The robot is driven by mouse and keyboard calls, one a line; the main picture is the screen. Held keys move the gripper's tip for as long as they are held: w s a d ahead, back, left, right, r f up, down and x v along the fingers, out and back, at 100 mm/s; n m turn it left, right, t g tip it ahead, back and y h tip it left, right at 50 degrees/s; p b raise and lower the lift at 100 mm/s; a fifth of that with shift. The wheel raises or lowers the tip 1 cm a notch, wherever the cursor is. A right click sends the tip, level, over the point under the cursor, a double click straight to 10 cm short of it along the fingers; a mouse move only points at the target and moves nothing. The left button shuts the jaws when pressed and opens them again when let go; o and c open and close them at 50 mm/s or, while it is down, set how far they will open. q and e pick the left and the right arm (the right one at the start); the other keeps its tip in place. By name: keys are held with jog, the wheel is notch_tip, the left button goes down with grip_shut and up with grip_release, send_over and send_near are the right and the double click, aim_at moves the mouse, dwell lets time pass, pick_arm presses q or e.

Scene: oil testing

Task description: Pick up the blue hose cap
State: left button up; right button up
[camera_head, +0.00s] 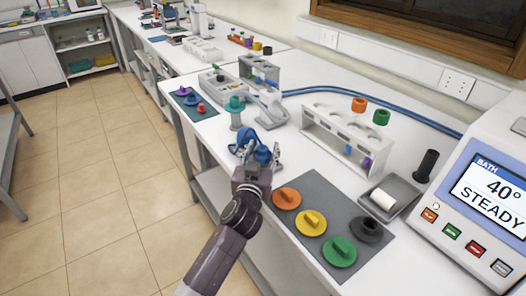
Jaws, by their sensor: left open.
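A blue cap-like piece (263,155) shows at my left gripper (257,150), between its spread fingers. I cannot tell whether the fingers touch it. Another blue part (246,137) shows just behind and left of it, partly hidden by the gripper. The left gripper is open over the near edge of the white bench, its arm coming up from below. An orange cap (287,198), a yellow cap (311,222), a green cap (339,251) and a black cap (366,229) lie on a grey mat (318,186). My right gripper is not in view.
A white rack (318,128) with coloured stoppers stands behind the mat. A grey tray (389,196) holds a white roll, and the bath unit (485,190) is at right. A blue hose (345,88) runs along the back.

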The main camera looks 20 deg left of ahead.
pick_arm(q)
jog(key=shift+w, duration=0.15)
jog(key=c, duration=1.2)
jog(key=shift+o, duration=0.2)
